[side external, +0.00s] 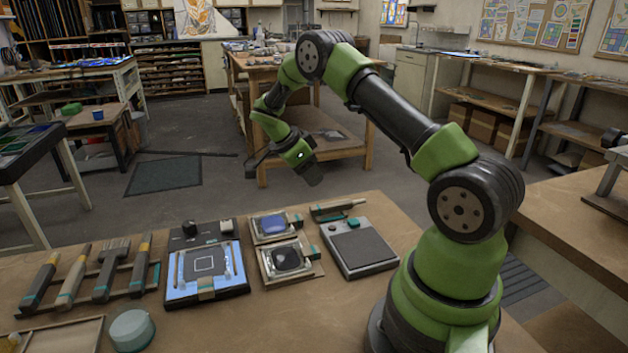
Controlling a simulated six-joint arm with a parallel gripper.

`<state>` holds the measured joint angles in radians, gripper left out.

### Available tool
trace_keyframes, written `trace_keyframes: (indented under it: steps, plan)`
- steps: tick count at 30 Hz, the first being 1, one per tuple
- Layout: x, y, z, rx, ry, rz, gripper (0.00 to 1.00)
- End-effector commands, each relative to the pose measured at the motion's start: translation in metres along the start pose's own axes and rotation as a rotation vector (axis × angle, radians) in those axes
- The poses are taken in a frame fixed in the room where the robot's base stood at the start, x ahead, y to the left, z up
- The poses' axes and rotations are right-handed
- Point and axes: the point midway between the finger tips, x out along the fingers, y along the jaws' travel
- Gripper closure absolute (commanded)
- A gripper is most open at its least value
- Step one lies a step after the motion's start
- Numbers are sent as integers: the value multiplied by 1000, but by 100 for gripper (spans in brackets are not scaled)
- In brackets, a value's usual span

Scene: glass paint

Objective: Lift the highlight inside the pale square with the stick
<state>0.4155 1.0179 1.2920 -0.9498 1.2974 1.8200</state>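The pale square (205,265) is a thin outline on a dark grey panel, set in a blue-edged tray (240,275) on the bench. No separate highlight can be made out inside it at this size. Several handled tools lie side by side in a rack (92,300) to the left of the tray; one slim tool with a yellow end (141,262) lies nearest the tray. I cannot tell which one is the stick. My gripper (314,176) hangs in the air beyond the bench's far edge, up and right of the tray, apart from everything. Its fingers are too small and dark to read.
Right of the tray are a blue pad in a small tray (273,225), a dark pad in a second tray (287,258) and a flat grey device (362,252). A round pale-green tub (132,329) stands at the front left. The front middle of the bench (290,320) is clear.

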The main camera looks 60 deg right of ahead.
Motion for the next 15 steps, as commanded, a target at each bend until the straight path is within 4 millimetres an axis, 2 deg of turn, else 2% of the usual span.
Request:
trace_keyframes:
  steps: [1,3,11,15]
  plan:
    - [13,-2,1,35,21,16,64]
    - [22,-4,1,72,40,23,64]
    - [44,-4,1,97,54,29,64]
    - [64,-3,2,96,53,31,64]
